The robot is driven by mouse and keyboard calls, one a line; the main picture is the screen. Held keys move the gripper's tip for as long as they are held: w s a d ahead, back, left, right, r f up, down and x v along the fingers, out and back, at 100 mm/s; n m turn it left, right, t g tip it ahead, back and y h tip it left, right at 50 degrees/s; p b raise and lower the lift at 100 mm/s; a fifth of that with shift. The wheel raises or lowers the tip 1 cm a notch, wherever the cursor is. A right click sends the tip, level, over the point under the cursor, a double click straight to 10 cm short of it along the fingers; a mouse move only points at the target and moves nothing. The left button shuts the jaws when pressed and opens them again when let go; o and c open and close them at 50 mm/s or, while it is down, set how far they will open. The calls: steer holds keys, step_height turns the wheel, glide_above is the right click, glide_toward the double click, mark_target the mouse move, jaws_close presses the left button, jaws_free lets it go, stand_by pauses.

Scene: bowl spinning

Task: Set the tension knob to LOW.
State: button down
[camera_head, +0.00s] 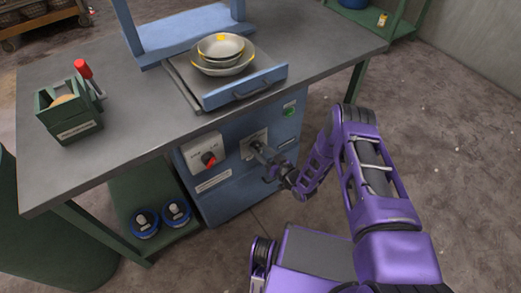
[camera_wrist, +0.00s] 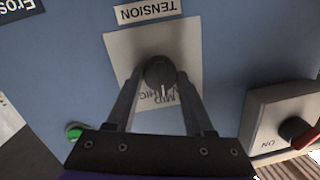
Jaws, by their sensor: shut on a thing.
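The tension knob (camera_wrist: 160,72) is black and round, on a pale plate (camera_wrist: 120,45) under a TENSION label (camera_wrist: 147,9); this lettering is upside down in the wrist view. A white mark on the knob points down in that picture, toward the partly covered words MID and HIGH. I cannot see the LOW word. My gripper (camera_wrist: 160,82) has one finger on each side of the knob and is shut on it. In the head view my gripper (camera_head: 263,154) reaches the plate (camera_head: 249,147) on the blue cabinet front, and mostly hides the knob.
A box with a red switch (camera_head: 208,158) is beside the plate, at its left in the head view. A green button (camera_head: 290,110) is at the upper right. Above, a blue-fronted tray (camera_head: 243,88) holds stacked bowls (camera_head: 221,47). Open floor lies to the right.

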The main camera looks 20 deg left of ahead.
steer(key=n, duration=0.4)
steer(key=shift+a+r+h, duration=0.1)
steer(key=shift+h, duration=0.3)
steer(key=shift+s+n+t, duration=0.1)
steer(key=shift+n+t, duration=0.3)
steer(key=shift+n, duration=1.9)
steer(key=shift+c, duration=1.4)
jaws_free()
steer(key=shift+h, duration=0.3)
steer(key=p+v, duration=0.2)
steer(key=v, duration=1.5)
steer(key=shift+s, duration=0.2)
